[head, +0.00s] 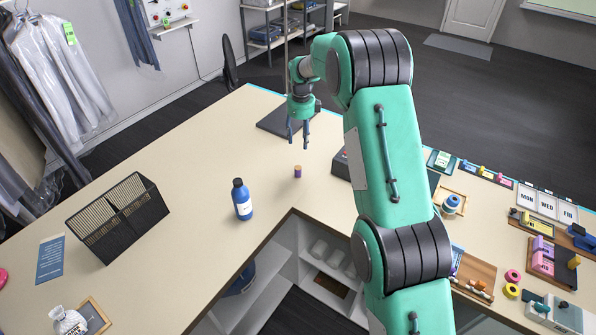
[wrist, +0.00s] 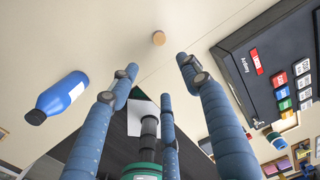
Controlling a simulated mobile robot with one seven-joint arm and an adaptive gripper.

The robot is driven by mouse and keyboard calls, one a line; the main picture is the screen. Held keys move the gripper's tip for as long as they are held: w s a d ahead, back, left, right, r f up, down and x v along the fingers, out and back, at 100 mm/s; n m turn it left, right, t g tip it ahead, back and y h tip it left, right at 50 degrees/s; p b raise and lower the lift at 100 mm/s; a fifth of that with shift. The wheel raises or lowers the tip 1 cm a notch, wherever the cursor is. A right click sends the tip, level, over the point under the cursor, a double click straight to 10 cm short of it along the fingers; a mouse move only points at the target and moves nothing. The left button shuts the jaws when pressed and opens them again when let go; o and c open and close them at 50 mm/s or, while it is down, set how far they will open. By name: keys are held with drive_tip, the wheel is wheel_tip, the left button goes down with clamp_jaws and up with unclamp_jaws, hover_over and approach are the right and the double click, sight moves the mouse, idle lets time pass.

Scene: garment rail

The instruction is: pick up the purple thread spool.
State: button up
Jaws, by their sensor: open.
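The purple thread spool (head: 298,172) stands upright on the beige counter in the head view, with tan ends and a dark purple middle. In the wrist view, only its round tan end (wrist: 158,38) shows clearly, beyond my fingertips and roughly midway between them. My gripper (head: 299,141) points down above the counter, a little above the spool in the picture. Its blue fingers are spread in the wrist view (wrist: 158,67), with nothing between them. The spool is apart from both fingers.
A blue bottle (head: 242,199) stands left of the spool, near the counter's inner edge. A dark device (wrist: 285,70) with coloured labels is on the right in the wrist view. A black mesh organiser (head: 118,217) sits far left. The counter between organiser and bottle is clear.

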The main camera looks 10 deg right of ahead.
sight(298, 168)
wheel_tip(298, 168, down, 7)
drive_tip(key=w+m, duration=0.2)
drive_tip(key=w, duration=0.1)
drive_tip(key=shift+r+p, duration=0.2)
drive_tip(key=shift+p, duration=0.25)
drive_tip(key=shift+a, duration=0.1)
wheel_tip(298, 168, down, 8)
drive_tip(key=shift+f+p, duration=0.2)
drive_tip(key=shift+p, duration=0.1)
drive_tip(key=shift+s, duration=0.1)
drive_tip(key=shift+f, duration=0.15)
drive_tip(key=shift+s+f+p, duration=0.2)
drive_tip(key=shift+f+p, duration=0.25)
drive_tip(key=shift+f, duration=2.05)
